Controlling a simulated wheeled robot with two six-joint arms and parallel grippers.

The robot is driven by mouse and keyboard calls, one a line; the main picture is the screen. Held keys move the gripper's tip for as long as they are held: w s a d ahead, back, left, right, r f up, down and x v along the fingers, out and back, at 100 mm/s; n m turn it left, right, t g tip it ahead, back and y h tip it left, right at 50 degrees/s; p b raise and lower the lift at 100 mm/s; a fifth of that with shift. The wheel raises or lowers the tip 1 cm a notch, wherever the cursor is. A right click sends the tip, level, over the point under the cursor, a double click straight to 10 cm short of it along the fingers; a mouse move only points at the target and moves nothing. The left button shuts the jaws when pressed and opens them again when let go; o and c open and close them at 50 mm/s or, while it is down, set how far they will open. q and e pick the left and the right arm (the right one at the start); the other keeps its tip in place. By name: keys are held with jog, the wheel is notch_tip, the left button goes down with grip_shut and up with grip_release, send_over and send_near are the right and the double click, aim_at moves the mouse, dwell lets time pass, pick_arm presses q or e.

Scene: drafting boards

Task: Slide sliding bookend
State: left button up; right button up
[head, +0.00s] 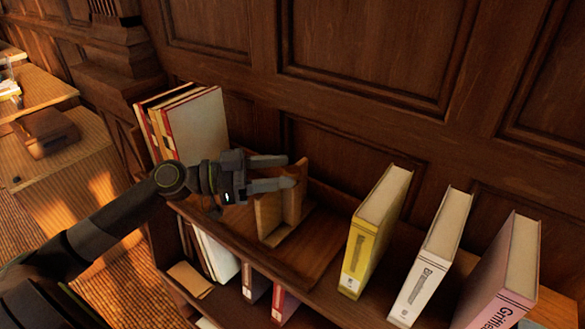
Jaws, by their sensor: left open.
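The sliding bookend (270,217) is a wooden piece with upright panels, standing on the top of a wooden bookcase. My left gripper (290,172) reaches in from the left. It is open, with its fingers spread at the upper edge of the bookend, one finger behind it and one near its top. Whether the fingers touch the wood is hard to tell. The hand hides part of the bookend's left side. My right gripper is not in view.
Several upright books (198,125) stand left of the bookend. A yellow book (372,232), a white book (430,260) and a pink book (505,275) stand to its right. Bare shelf top lies between. A panelled wall (370,50) is close behind. More books fill the shelf below.

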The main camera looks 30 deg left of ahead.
aim_at(294, 170)
pick_arm(q)
jog(key=shift+p+x, duration=0.5)
jog(key=shift+x, duration=0.6)
jog(key=shift+w+d, duration=0.4)
jog(key=shift+d, duration=0.05)
grip_shut()
jog(key=shift+d, duration=0.1)
